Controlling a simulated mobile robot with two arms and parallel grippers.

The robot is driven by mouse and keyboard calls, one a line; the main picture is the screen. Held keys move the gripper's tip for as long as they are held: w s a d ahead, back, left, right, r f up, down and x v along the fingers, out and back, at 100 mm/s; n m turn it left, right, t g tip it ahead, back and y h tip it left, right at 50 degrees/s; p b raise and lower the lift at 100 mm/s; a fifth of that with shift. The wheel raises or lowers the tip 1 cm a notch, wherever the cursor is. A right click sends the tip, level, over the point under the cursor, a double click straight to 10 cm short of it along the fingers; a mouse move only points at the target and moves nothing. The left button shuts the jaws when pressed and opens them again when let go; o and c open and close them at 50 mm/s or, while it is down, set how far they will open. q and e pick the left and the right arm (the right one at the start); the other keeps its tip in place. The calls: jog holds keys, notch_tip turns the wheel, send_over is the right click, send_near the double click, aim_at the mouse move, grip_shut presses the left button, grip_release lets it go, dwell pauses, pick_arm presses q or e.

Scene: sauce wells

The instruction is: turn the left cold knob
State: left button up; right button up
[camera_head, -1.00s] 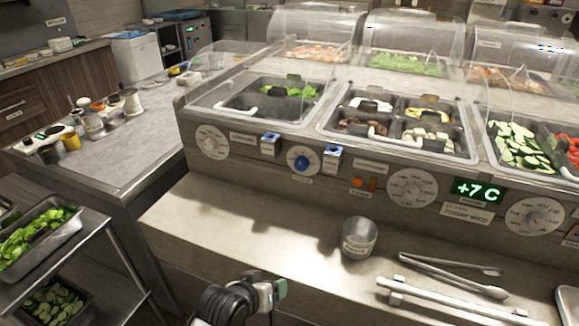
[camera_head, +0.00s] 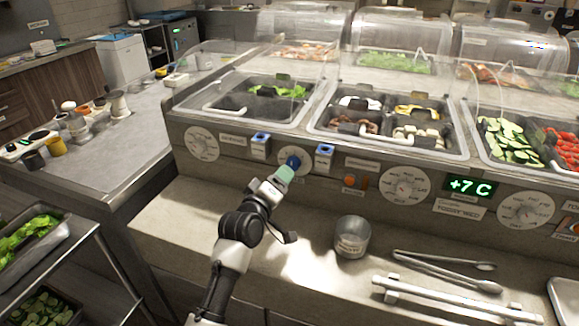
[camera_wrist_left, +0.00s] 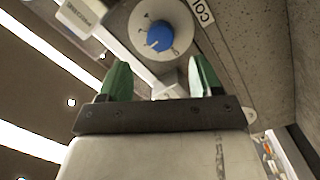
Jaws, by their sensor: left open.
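The cold knob is a blue knob (camera_head: 293,162) on a white round dial, on the front panel of the counter between two small blue-topped brackets. In the left wrist view the blue knob (camera_wrist_left: 160,37) and its dial show just beyond the fingers. My left gripper (camera_head: 284,174) is right in front of the dial and partly covers it in the head view. In the left wrist view the two green fingers (camera_wrist_left: 161,78) stand wide apart with nothing between them, and the knob lies ahead of the gap. I cannot see any contact with the knob. My right gripper is not in view.
A metal cup (camera_head: 352,237) stands on the ledge right of my left arm, with tongs (camera_head: 445,262) beyond it. Other white dials (camera_head: 405,185) and a green +7 C display (camera_head: 470,186) sit along the panel. Food wells with clear covers are above.

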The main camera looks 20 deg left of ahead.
aim_at(290, 165)
pick_arm(q)
jog(key=w, duration=0.6)
jog(key=shift+w+d, duration=0.4)
jog(key=c, duration=0.9)
